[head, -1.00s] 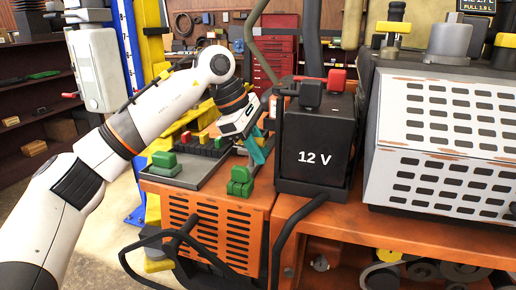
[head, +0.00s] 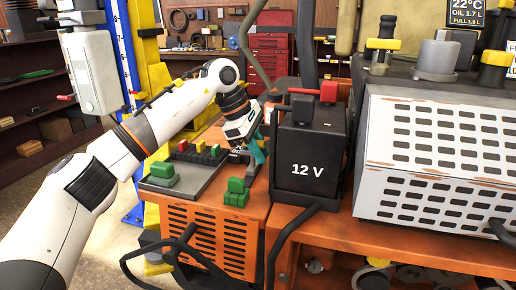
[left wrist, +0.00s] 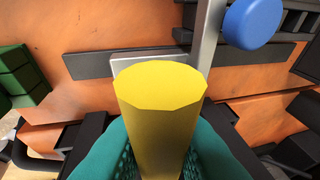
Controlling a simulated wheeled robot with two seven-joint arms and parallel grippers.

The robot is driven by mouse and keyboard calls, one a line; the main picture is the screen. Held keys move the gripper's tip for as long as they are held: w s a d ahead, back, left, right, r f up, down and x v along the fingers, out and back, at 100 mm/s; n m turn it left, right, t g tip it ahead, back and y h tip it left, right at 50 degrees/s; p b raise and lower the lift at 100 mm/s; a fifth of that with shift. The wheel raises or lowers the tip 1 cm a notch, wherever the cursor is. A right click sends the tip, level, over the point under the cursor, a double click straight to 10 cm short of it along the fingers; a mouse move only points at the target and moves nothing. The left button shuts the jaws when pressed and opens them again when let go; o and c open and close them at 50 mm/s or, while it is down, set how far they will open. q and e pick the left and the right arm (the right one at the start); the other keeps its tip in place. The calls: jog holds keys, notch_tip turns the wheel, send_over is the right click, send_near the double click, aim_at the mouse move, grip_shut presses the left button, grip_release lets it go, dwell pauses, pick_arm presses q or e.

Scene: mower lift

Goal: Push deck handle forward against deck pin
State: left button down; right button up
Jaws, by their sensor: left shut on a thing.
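A yellow handle grip (left wrist: 160,110) stands large in the middle of the left wrist view, between my teal left fingers. I take it to be the deck handle. My left gripper (head: 257,150) is shut on it, over the orange deck just left of the black 12 V box. In the head view the fingers and wrist hide the handle. In the left wrist view, a grey metal bar (left wrist: 209,40) rises behind the grip, with a blue knob (left wrist: 252,23) to its right. I cannot make out which part is the deck pin. My right gripper is not in view.
The black 12 V box (head: 307,165) stands close right of my left gripper. Green blocks (head: 237,192) sit on the orange housing (head: 215,230) in front. A white slotted cover (head: 440,150) fills the right side. Black cables loop at the front.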

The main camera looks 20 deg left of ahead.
pick_arm(q)
jog(key=c, duration=1.3)
grip_release()
jog(key=shift+r, duration=0.1)
jog(key=v, duration=1.2)
